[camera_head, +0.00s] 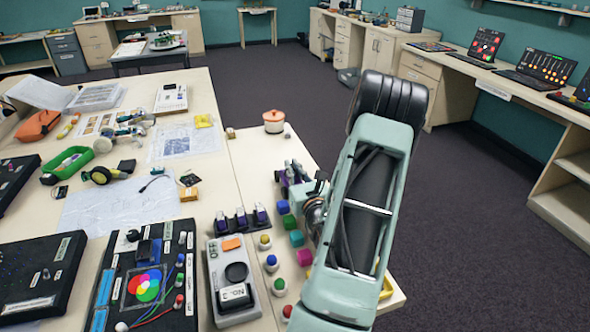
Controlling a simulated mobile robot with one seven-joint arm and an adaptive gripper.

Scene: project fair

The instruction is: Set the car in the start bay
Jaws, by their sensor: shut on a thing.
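My gripper (302,187) is at the right part of the near table, partly hidden by my own arm. It is shut on a small purple and grey thing (283,183), low over or on the tabletop. This may be the car, but it is too small and too covered to tell. I cannot make out a marked start bay. A dark rack (241,222) with several purple pieces stands left of my gripper, apart from it.
Coloured blocks (296,238) and round-topped pegs (271,263) stand close to my gripper. An orange lidded pot (273,121) is behind it. A grey switch box (233,282) and a wired panel (146,285) lie front left.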

